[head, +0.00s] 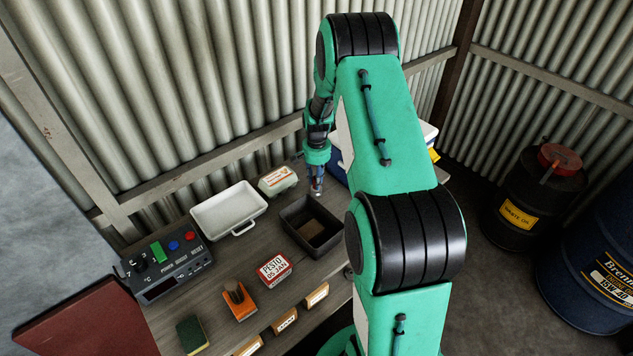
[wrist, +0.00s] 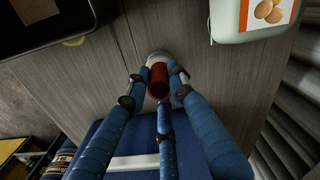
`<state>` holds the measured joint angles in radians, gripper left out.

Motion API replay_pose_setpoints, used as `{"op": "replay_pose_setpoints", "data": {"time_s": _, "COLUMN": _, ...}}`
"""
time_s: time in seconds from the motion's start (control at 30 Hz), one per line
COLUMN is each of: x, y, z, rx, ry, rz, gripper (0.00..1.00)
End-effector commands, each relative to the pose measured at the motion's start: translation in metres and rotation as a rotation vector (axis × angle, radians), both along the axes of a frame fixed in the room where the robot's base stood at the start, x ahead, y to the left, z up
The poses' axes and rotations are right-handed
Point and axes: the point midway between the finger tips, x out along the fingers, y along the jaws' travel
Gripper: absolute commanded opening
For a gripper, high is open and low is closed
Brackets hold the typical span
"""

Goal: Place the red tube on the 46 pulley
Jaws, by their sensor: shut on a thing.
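My gripper (wrist: 157,88) is shut on the red tube (wrist: 158,76), with its blue fingers around the tube's sides. The tube's open end faces the wrist camera. A pale round thing (wrist: 158,56) shows just behind the tube, over the wooden bench. It may be a pulley, but no number can be read on it, and I cannot tell whether the tube touches it. In the head view my gripper (head: 317,186) points down over the bench between the dark bin and the egg box. The tube cannot be made out there, and no 46 mark is readable.
The dark bin (head: 313,240) and the egg box (head: 278,181) stand close to my gripper. A blue box (wrist: 128,142) is at the near side in the wrist view. A white tray (head: 228,210), control box (head: 167,266) and pesto box (head: 273,270) are on the bench (head: 212,293).

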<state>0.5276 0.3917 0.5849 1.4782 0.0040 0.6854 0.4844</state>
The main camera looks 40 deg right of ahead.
Motion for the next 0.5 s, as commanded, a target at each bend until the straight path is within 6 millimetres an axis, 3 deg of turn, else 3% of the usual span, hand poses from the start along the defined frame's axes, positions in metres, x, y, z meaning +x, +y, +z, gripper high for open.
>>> {"op": "replay_pose_setpoints", "data": {"time_s": 0.43, "x": 0.0, "y": 0.0, "z": -0.0039, "rx": 0.0, "ry": 0.0, "rz": 0.0, "gripper": 0.05}}
{"op": "replay_pose_setpoints", "data": {"time_s": 0.47, "x": 0.0, "y": 0.0, "z": -0.0037, "rx": 0.0, "ry": 0.0, "rz": 0.0, "gripper": 0.27}}
{"op": "replay_pose_setpoints", "data": {"time_s": 0.5, "x": 0.0, "y": 0.0, "z": -0.0035, "rx": 0.0, "ry": 0.0, "rz": 0.0, "gripper": 0.34}}
